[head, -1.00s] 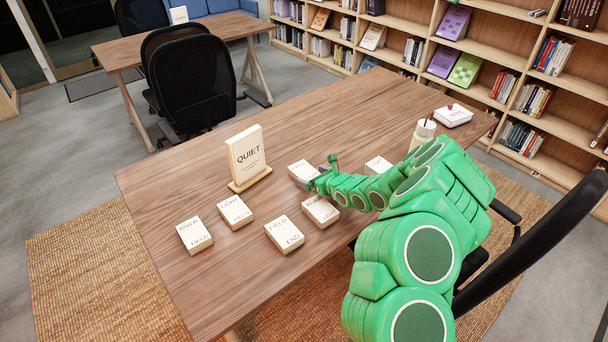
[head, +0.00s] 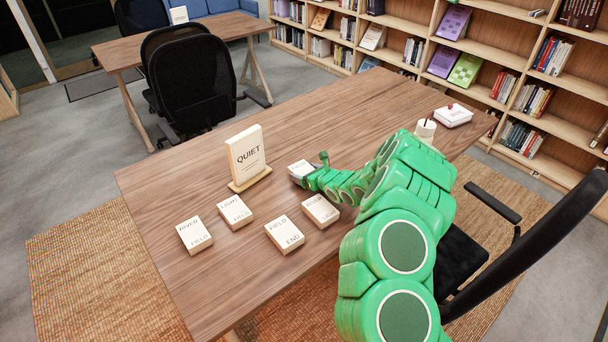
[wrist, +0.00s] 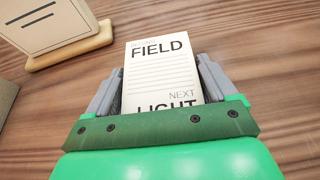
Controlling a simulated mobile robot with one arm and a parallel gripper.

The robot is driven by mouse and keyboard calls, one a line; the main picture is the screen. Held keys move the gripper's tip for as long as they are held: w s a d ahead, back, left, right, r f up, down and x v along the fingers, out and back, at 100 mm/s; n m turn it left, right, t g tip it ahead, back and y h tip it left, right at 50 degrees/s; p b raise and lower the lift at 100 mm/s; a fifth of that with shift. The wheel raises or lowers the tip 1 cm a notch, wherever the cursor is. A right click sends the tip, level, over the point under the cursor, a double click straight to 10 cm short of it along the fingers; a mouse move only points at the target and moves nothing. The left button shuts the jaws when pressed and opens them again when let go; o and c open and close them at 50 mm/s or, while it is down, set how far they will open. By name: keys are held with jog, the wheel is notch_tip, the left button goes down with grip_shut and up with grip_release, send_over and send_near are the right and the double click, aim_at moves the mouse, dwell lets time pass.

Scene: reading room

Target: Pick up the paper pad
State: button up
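Several white paper pads with printed words lie on the wooden table (head: 190,175). One pad (head: 299,167) lies right of the QUIET sign, partly hidden by my gripper (head: 302,180). In the wrist view this pad (wrist: 160,75) shows FIELD, ruled lines, NEXT and LIGHT; its near end is hidden behind my gripper. My gripper's two grey fingers (wrist: 159,80) stand on either side of the pad, very close to its long edges. They look open, with thin dark gaps at the sides. The pad appears to rest on the table.
Other pads lie close by: RIVEN FIELD (head: 194,235), LIGHT FIELD (head: 235,212), FIELD END (head: 284,235) and one beside my arm (head: 320,210). The QUIET sign (head: 247,157) stands left of my gripper. A cup (head: 426,130) and white box (head: 453,115) are farther right.

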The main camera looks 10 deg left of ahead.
jog(key=c, duration=0.6)
